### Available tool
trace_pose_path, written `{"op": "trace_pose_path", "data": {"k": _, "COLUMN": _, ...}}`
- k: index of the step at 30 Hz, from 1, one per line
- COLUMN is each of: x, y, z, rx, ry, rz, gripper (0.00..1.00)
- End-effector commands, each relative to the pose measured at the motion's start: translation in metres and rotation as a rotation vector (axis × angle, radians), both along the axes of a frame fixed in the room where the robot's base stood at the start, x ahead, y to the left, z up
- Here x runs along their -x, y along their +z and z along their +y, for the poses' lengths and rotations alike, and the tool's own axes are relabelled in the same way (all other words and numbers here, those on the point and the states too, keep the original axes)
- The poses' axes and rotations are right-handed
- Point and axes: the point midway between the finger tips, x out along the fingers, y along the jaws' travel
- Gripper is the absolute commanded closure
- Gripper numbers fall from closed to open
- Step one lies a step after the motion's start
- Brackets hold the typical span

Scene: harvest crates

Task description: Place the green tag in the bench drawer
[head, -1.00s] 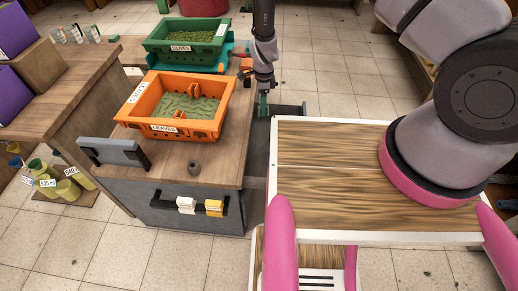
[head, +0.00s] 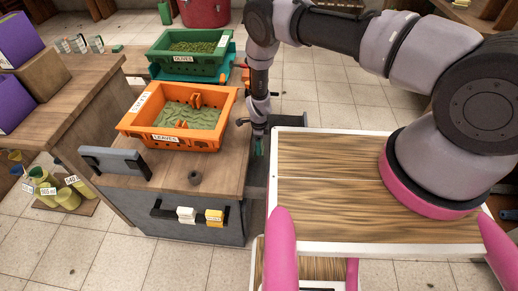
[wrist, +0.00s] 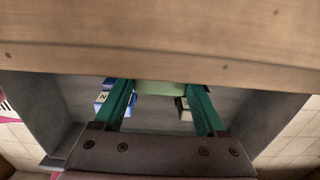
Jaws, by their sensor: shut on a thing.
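My gripper (wrist: 162,97) is shut on the green tag (wrist: 160,88), a pale green strip between the green fingertips in the wrist view. The bench top's wooden edge cuts across just beyond it and may hide part of it. Below the fingers is the open bench drawer (wrist: 62,100), grey-walled, with small blue and pale labelled blocks inside. In the head view my gripper (head: 258,146) is low beside the right side of the bench (head: 225,165). The tag cannot be made out there, and the drawer is largely hidden by my arm and my own tray.
On the bench stand an orange crate (head: 128,124) labelled leaves, a grey bracket (head: 115,162) and a small dark ring (head: 194,177). A green olives crate (head: 160,68) is behind. White and yellow blocks (head: 214,217) sit at the front rail. Tiled floor lies open at the back right.

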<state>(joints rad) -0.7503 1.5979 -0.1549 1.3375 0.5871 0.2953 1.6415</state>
Motion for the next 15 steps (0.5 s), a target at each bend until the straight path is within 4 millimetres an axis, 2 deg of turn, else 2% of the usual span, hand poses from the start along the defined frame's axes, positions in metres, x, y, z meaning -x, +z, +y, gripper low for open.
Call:
{"op": "trace_pose_path", "data": {"k": 3, "x": 0.001, "y": -0.020, "z": -0.001, "rx": 0.001, "ry": 0.002, "rz": 0.001, "gripper": 0.80}}
{"op": "trace_pose_path", "data": {"k": 6, "x": 0.000, "y": -0.027, "z": -0.001, "rx": 0.001, "ry": 0.002, "rz": 0.000, "gripper": 0.80}}
{"op": "trace_pose_path", "data": {"k": 15, "x": 0.000, "y": -0.028, "z": -0.001, "rx": 0.001, "ry": 0.001, "rz": 0.001, "gripper": 0.80}}
